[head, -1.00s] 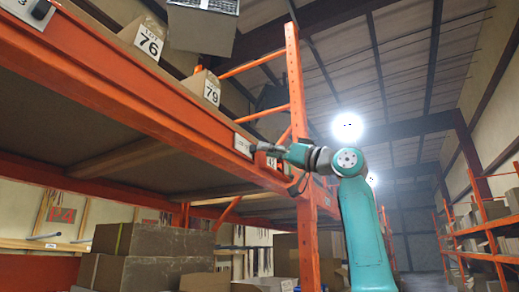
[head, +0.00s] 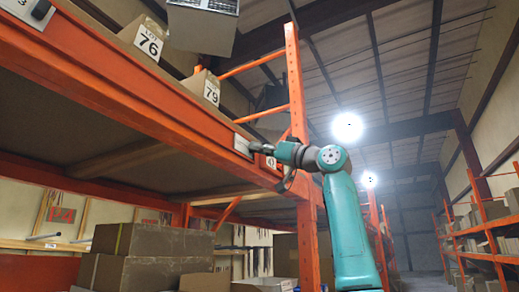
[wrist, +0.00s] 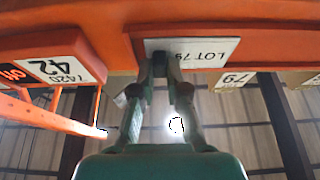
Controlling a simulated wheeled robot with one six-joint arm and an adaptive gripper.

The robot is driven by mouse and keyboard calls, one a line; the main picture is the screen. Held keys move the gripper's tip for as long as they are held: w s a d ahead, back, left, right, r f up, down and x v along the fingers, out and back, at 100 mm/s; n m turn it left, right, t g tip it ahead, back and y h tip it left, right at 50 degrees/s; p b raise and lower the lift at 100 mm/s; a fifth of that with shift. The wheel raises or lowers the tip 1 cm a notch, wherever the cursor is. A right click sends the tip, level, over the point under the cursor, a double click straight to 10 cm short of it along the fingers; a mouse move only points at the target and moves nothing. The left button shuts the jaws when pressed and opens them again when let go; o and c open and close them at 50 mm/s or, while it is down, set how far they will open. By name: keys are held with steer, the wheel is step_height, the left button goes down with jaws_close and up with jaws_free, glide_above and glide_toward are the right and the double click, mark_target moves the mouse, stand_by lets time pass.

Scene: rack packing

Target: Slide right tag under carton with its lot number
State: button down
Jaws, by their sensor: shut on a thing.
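The right tag is a pale plate reading LOT 79 (wrist: 205,55), upside down in the wrist view, on the orange shelf beam. It also shows as a small pale plate in the head view (head: 242,145). My gripper (wrist: 170,85) is shut on the tag's dark knob; it also shows in the head view (head: 256,149). The carton labelled 79 (head: 207,88) sits on the shelf above the beam, up and left of the tag in the head view. Its label shows upside down in the wrist view (wrist: 235,80), partly overlapping the tag's span.
A carton labelled LOT 76 (head: 148,43) stands further left on the shelf. A 42 label (wrist: 62,68) is near the orange upright (head: 308,240). Brown boxes (head: 150,275) are stacked below.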

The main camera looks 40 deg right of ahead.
steer(key=shift+a, duration=0.1)
steer(key=s+a, duration=0.1)
steer(key=a, duration=0.2)
steer(key=s+a, duration=0.1)
steer(key=a, duration=0.3)
steer(key=s+a, duration=0.2)
steer(key=a, duration=0.1)
steer(key=shift+a, duration=0.3)
steer(key=c, duration=1.2)
jaws_free()
steer(key=shift+w, duration=0.1)
steer(key=shift+o, duration=0.2)
steer(key=v, duration=1.2)
steer(key=shift+f, duration=0.15)
